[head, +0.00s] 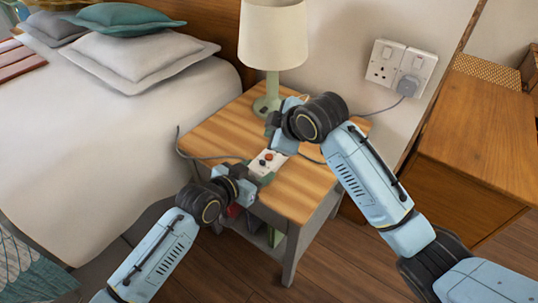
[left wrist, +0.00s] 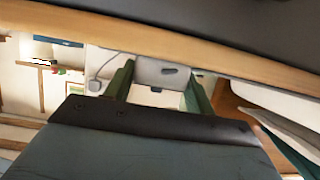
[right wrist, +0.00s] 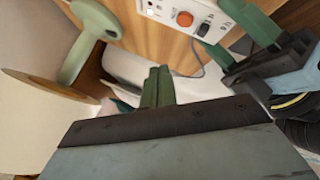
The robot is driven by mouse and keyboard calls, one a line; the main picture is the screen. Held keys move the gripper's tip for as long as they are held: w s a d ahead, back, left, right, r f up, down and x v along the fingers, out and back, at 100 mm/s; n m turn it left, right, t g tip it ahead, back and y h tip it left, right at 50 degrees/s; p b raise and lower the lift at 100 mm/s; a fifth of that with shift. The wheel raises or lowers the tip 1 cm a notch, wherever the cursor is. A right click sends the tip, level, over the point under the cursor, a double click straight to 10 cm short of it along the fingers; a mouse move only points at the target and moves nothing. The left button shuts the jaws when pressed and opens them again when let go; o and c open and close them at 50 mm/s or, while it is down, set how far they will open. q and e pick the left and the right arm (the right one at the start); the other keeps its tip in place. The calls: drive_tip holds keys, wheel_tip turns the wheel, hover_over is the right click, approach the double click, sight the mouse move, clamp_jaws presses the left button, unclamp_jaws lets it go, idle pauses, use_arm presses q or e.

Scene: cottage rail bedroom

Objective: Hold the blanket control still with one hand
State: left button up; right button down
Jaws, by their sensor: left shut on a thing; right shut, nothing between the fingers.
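The blanket control (head: 268,160), a small white box with an orange-red knob and a dark knob, lies at the front of the bedside table (head: 215,125). It shows at the top of the right wrist view (right wrist: 195,14). My left gripper (head: 259,178) is shut on its near end; its green fingers stand either side of the control's end (left wrist: 163,73) in the left wrist view. My right gripper (head: 271,134) is shut and empty, above the table behind the control; its green fingers are pressed together in the right wrist view (right wrist: 157,87).
A lamp (head: 271,45) with a green base stands at the back of the table, close to my right gripper. A grey cord (head: 205,157) runs off the table's left side. The bed (head: 90,130) is left; a wall socket (head: 400,65) with a plug is right.

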idle(0.7)
wheel_tip(320, 180, up, 4)
drive_tip(key=shift+f, duration=0.1)
drive_tip(key=shift+f, duration=0.1)
hover_over(272, 160)
drive_tip(key=shift+f, duration=4.3)
drive_tip(key=shift+f, duration=0.1)
drive_tip(key=shift+f, duration=0.35)
